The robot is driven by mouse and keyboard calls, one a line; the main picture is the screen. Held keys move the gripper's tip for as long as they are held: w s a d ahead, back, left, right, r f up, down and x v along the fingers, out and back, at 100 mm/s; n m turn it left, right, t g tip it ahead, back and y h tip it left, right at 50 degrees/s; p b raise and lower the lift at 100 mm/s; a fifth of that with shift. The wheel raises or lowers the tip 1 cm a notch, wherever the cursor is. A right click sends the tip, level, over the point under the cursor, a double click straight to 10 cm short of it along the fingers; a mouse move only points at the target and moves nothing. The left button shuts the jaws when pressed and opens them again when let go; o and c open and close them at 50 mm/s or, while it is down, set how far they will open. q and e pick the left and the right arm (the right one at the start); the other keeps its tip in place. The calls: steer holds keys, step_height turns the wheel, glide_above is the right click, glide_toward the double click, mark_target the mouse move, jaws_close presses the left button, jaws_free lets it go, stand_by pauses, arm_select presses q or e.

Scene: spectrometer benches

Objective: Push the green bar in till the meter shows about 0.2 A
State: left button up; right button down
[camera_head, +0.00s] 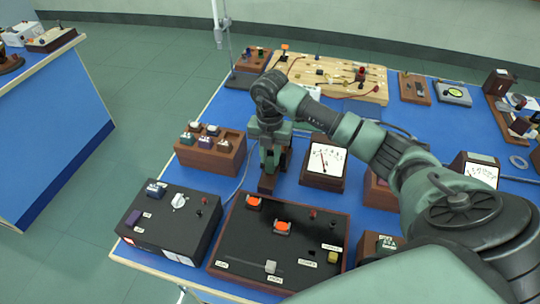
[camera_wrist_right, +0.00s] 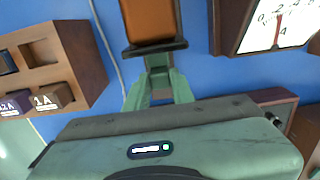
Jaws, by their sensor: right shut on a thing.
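My right gripper (camera_head: 272,160) points down over the blue bench, left of a meter with a white dial (camera_head: 326,160). It is shut on a brown block (camera_head: 268,184), which shows orange-brown with a dark edge in the right wrist view (camera_wrist_right: 152,22). I cannot make out a green bar; the gripper and arm cover part of this area. The meter's dial also shows in the right wrist view (camera_wrist_right: 278,28), marked A, with a reddish needle near upright. I cannot read its exact value. My left gripper is not in view.
A wooden box with small labelled blocks (camera_head: 211,152) stands to the left. A black unit with a knob (camera_head: 172,222) and a wood-framed panel with orange switches (camera_head: 280,245) stand in front. A pegboard (camera_head: 330,77) lies behind.

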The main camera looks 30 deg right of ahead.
steer(key=shift+w+d, duration=0.1)
steer(key=c, duration=1.2)
jaws_free()
steer(key=shift+r, duration=0.1)
steer(key=shift+r, duration=0.5)
step_height(320, 180, up, 7)
steer(key=shift+f+b, duration=0.1)
steer(key=shift+b, duration=0.75)
